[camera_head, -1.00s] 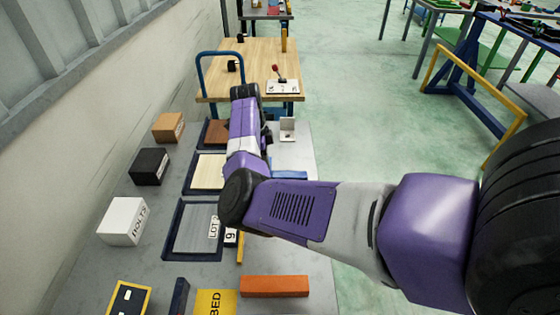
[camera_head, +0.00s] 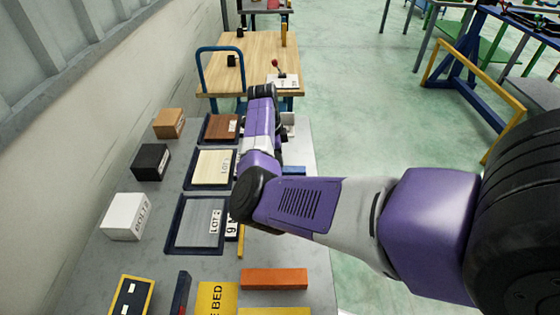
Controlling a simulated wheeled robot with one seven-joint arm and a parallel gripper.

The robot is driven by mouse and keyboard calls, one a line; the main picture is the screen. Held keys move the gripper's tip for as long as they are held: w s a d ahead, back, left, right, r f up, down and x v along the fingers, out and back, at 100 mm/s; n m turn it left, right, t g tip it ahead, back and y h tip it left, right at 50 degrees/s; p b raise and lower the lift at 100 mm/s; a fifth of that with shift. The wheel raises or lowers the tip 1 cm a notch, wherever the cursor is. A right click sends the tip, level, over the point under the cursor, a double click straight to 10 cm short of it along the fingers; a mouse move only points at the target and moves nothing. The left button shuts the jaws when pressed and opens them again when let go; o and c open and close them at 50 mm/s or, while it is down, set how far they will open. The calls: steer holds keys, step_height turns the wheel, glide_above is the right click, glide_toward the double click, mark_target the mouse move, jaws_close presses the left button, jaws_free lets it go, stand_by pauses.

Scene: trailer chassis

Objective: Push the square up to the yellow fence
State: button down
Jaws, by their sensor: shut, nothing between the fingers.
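My arm's dark wrist end (camera_head: 262,92) is over the far end of the grey bench. The fingers do not show; they are hidden beyond or under the wrist. I cannot tell for sure which piece is the square. A pale angled piece (camera_head: 288,120) shows in part just right of my forearm, and a blue piece (camera_head: 294,170) shows in part nearer. A narrow yellow strip (camera_head: 241,243) runs along the bench beside the nearest dark tray, mostly hidden by my elbow. Another yellow bar (camera_head: 275,311) is at the bottom edge. I cannot tell which is the fence.
Three dark trays hold a brown panel (camera_head: 221,127), a tan panel (camera_head: 212,168) and a grey panel (camera_head: 199,226). Boxes (camera_head: 126,217) line the wall side. An orange block (camera_head: 273,279) and a yellow plate (camera_head: 217,297) are near. A wooden cart (camera_head: 240,62) stands beyond.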

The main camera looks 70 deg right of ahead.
steer(key=w, duration=0.1)
steer(key=a+f+b, duration=0.1)
steer(key=w, duration=0.1)
steer(key=shift+w+a+f, duration=0.3)
steer(key=shift+w+a+r+b, duration=0.1)
steer(key=shift+w+a+b, duration=0.1)
steer(key=shift+w+b, duration=0.15)
steer(key=shift+r, duration=0.1)
steer(key=shift+a, duration=0.1)
steer(key=shift+w+r+p, duration=0.15)
steer(key=shift+r+p, duration=0.55)
steer(key=shift+p, duration=0.05)
steer(key=shift+r, duration=0.1)
